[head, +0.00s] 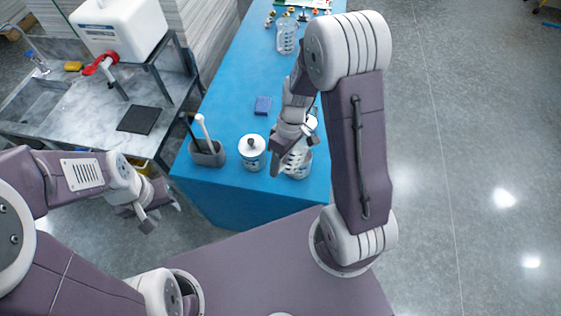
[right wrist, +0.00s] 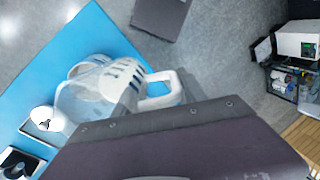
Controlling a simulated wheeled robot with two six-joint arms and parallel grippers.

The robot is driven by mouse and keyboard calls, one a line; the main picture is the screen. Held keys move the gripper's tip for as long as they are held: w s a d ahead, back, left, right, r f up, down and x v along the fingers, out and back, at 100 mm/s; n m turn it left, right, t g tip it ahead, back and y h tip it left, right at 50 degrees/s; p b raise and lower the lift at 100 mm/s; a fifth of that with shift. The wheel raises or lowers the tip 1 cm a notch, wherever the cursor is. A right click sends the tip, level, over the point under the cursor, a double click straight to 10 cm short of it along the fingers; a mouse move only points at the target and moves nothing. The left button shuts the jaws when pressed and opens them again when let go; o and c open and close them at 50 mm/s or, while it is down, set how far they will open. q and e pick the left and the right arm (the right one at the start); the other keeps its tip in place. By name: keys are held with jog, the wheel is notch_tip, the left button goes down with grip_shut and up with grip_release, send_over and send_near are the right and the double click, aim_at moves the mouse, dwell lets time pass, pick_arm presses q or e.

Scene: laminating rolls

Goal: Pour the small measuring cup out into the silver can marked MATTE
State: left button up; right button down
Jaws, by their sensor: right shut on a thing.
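A clear measuring cup (head: 298,168) with markings is at my right gripper (head: 291,147), low over the front end of the blue table. In the right wrist view the clear cup (right wrist: 118,76) shows with its white handle (right wrist: 158,90) at the jaws. My right gripper is shut on this cup. Its contents cannot be made out. A pale, round-rimmed thing (head: 312,121) is partly hidden behind my right gripper; I cannot tell whether it is the MATTE can. No MATTE label is legible. My left gripper (head: 161,212) is open and empty, left of the table.
A grey holder (head: 208,153) with brushes stands at the table's left edge. Another clear measuring cup (head: 287,38) and small colored items stand at the far end.

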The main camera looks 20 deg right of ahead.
jog(key=shift+f+h, duration=0.35)
jog(key=shift+h, duration=0.05)
jog(key=shift+r, duration=0.1)
jog(key=p+v, duration=0.1)
jog(key=v, duration=0.1)
jog(key=p+v, duration=0.2)
jog(key=a+p+v, duration=0.1)
jog(key=p+v, duration=0.1)
jog(key=shift+s+d, duration=0.1)
jog(key=shift+s, duration=0.25)
dwell(0.4)
